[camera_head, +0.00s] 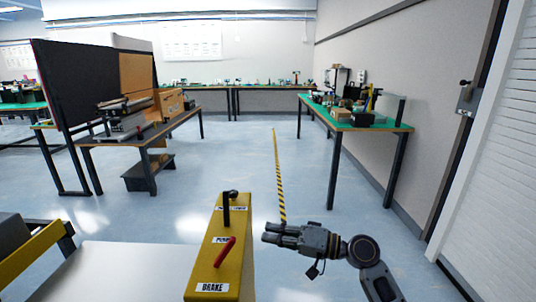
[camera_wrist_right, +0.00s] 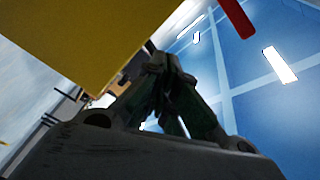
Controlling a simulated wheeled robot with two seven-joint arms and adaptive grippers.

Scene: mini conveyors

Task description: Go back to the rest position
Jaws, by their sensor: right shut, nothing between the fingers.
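My right gripper (camera_head: 268,234) is in the lower middle of the head view, its fingers pointing left toward a yellow control box (camera_head: 212,258). It is shut and empty. The box carries a black lever (camera_head: 226,208) and a red lever (camera_head: 225,252), with a "BRAKE" label at its front. The fingers are just right of the box; I cannot tell the exact gap. In the right wrist view, the closed fingers (camera_wrist_right: 170,70) show near the yellow box (camera_wrist_right: 90,35), with part of the red lever (camera_wrist_right: 236,17) at the top right. My left gripper is not in view.
A pale flat surface (camera_head: 125,272) lies left of the yellow box. A table with machinery (camera_head: 165,132) stands at the left, and a green-topped table (camera_head: 345,126) at the right. The blue floor (camera_head: 235,160) between them is clear, with a yellow-black stripe (camera_head: 279,180).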

